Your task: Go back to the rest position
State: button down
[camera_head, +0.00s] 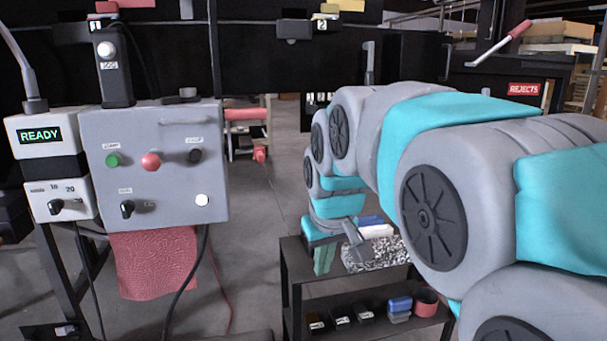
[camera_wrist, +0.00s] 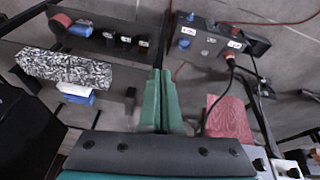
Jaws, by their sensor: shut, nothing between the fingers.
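My gripper (camera_head: 324,261) hangs from my grey and teal arm, pointing down beside the dark shelf stand in the head view. In the wrist view my gripper's two green fingers (camera_wrist: 160,100) lie together with nothing between them. It holds no object. The grey control box (camera_head: 152,165) is to the left of my gripper, apart from it. It carries a green button, a red button, black knobs and a white button. A panel beside it has a lit display (camera_head: 40,135) that reads READY.
The dark shelf stand (camera_head: 290,290) carries a black-and-white speckled block (camera_head: 376,256); the block also shows in the wrist view (camera_wrist: 62,68). A red cloth (camera_head: 153,265) hangs below the control box. Cables run to the floor. A REJECTS sign (camera_head: 524,89) is at right. Open floor lies between box and stand.

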jog(key=s+d+f+m+g, duration=0.1)
jog(key=s+d+f, duration=0.3)
jog(key=s, duration=0.5)
jog(key=s+d+f+m+g+p, duration=0.1)
jog(key=s+f, duration=0.4)
jog(key=s, duration=0.5)
jog(key=s+d+f+m+g, duration=0.2)
jog(key=s+d+f, duration=0.3)
jog(key=s, duration=0.5)
jog(key=shift+d+f+g+h, duration=0.2)
jog(key=shift+d+g+h, duration=0.2)
jog(key=shift+d+g, duration=0.45)
